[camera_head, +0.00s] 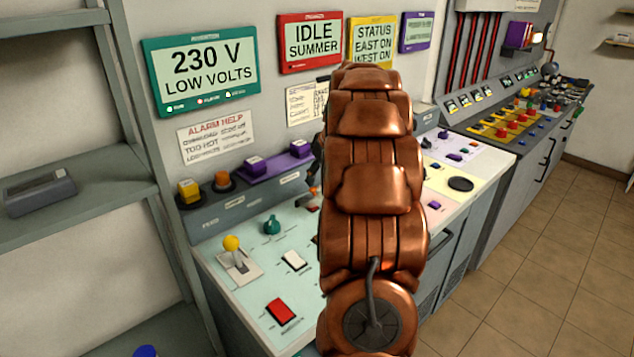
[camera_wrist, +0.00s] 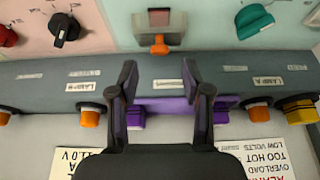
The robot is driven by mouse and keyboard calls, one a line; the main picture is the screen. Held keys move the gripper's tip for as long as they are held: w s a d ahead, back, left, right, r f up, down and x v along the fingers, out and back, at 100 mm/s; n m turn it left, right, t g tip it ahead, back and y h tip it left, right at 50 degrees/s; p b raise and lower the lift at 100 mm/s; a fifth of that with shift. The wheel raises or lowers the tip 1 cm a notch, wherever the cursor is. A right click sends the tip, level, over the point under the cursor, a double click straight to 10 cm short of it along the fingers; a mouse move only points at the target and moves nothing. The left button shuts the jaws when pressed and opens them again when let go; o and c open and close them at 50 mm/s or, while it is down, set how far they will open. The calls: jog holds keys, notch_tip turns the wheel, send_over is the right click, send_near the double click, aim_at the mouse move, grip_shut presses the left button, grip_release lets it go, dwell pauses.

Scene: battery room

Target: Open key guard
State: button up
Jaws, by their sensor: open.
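In the wrist view, a small box-like cover (camera_wrist: 176,43) with a reddish-brown window and an orange tab (camera_wrist: 159,46) stands on the pale panel. It looks like the key guard, though no label on it can be read; it appears closed. My gripper (camera_wrist: 158,72) is open and empty. Its two dark fingers point toward the cover, apart from it, with the orange tab between their lines. In the head view my copper arm hides most of the gripper and the cover.
A purple bar (camera_wrist: 180,104) and orange buttons (camera_wrist: 90,117) line the grey ledge near my fingers. A teal knob (camera_wrist: 254,20) and a black knob (camera_wrist: 65,28) flank the cover. A yellow-topped lever (camera_head: 232,244) and a red switch (camera_head: 281,311) are on the desk.

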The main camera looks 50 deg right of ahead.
aim_at(315, 188)
jog(key=shift+p+x, duration=0.45)
jog(key=shift+x, duration=1.85)
grip_shut()
jog(key=shift+d+r, duration=0.15)
jog(key=shift+d, duration=0.3)
jog(key=shift+a, duration=0.3)
jog(key=shift+w, duration=0.15)
